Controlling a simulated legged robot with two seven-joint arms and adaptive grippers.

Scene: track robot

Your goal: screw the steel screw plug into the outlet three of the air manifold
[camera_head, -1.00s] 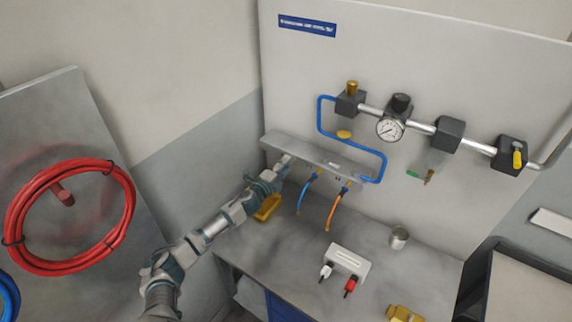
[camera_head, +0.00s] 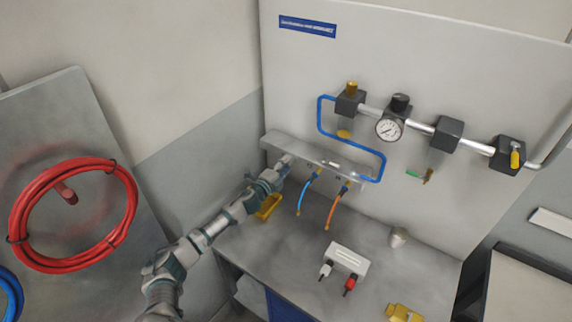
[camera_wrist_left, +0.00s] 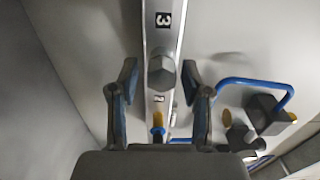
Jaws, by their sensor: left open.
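The air manifold (camera_head: 318,153) is a pale bar on the back panel, and it runs up the middle of the left wrist view (camera_wrist_left: 151,20). A label "3" (camera_wrist_left: 163,20) shows on it there. The steel screw plug (camera_wrist_left: 162,72), a grey hex head, sits against the bar just below that label; how deep it is in outlet three I cannot tell. My left gripper (camera_head: 285,161) is at the left part of the manifold. In the left wrist view its fingers (camera_wrist_left: 160,78) are open on either side of the plug, with a gap on both sides. My right gripper is not in view.
A blue hose (camera_head: 300,196) and an orange hose (camera_head: 332,211) hang from the manifold right of my gripper. A yellow tray (camera_head: 268,207) lies below my left arm. A white block (camera_head: 347,258) and a metal cup (camera_head: 398,237) stand on the bench.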

